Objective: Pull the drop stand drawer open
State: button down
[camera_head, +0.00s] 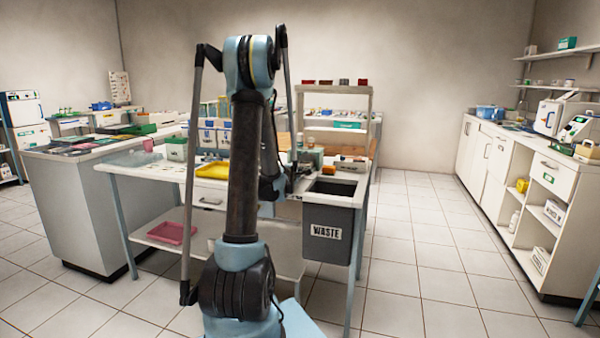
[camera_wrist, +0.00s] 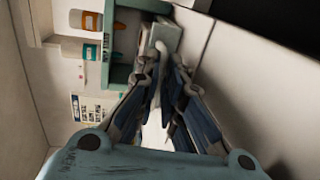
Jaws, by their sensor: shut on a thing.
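In the wrist view, which is turned on its side, the green-framed drop stand (camera_wrist: 107,45) stands at the upper middle. Its pale green drawer front (camera_wrist: 168,36) is near the top centre. My gripper (camera_wrist: 163,68) is at this drawer, its two dark fingers closed in on a light handle-like piece in front of it. The fingers hide part of that piece, and how far the drawer is out cannot be told. In the head view the drop stand (camera_head: 311,156) shows on the table behind my arm, which hides my gripper.
The white table top (camera_wrist: 228,66) runs alongside. In the head view a grey waste bin (camera_head: 325,247) hangs at the table's right end, and a yellow tray (camera_head: 213,170) lies left of my arm. Floor to the right is clear.

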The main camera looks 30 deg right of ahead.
jog(key=v, duration=0.3)
jog(key=shift+s+a+f, duration=0.2)
jog(key=shift+f, duration=0.15)
jog(key=c, duration=2)
grip_release()
jog(key=shift+w, duration=0.1)
jog(key=v, duration=1.2)
